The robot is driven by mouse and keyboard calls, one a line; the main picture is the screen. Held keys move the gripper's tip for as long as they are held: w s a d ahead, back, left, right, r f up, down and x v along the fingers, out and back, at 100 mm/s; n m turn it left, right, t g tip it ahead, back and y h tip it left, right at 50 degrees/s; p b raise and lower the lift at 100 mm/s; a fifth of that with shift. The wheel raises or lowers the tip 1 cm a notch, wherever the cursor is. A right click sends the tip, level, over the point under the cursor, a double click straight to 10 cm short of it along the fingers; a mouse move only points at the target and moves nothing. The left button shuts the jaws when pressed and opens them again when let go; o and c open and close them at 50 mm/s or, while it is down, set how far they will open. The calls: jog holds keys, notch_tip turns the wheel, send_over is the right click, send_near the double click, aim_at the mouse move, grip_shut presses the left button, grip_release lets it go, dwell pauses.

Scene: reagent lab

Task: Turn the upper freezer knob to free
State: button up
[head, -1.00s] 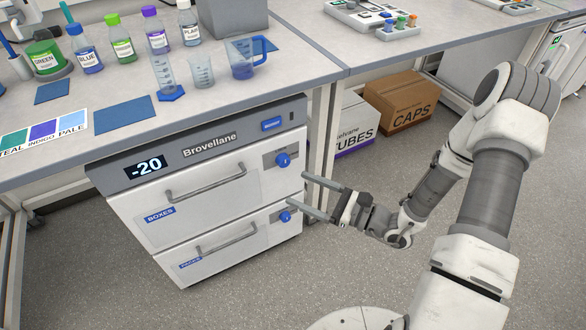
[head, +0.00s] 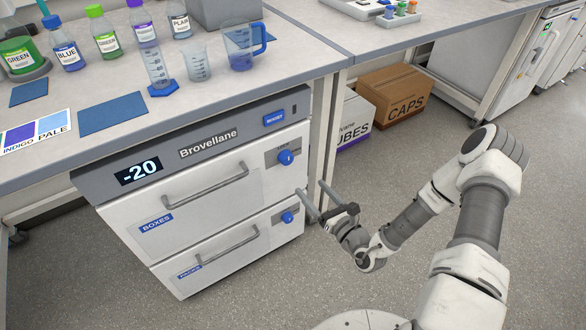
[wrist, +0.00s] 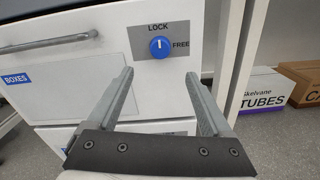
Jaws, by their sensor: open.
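The upper freezer knob (head: 286,157) is a round blue knob on a grey plate at the right of the upper drawer, labelled BOXES. In the wrist view the upper knob (wrist: 160,47) has its white mark pointing up to the word LOCK; FREE is printed to its right. My gripper (head: 315,190) is open and empty, in front of the freezer, below and to the right of the upper knob. In the wrist view the fingers (wrist: 157,78) are apart, with the knob beyond and above their tips. The lower knob (head: 287,217) is on the drawer below.
The freezer (head: 200,200) stands under a bench (head: 210,100) holding bottles and beakers. Bar handles (head: 205,185) stick out from the drawers. A bench leg (head: 325,140) and boxes (head: 395,95) are to the right. The floor in front is clear.

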aim_at(289, 161)
jog(key=b+x, duration=0.2)
jog(key=x, duration=0.9)
grip_shut()
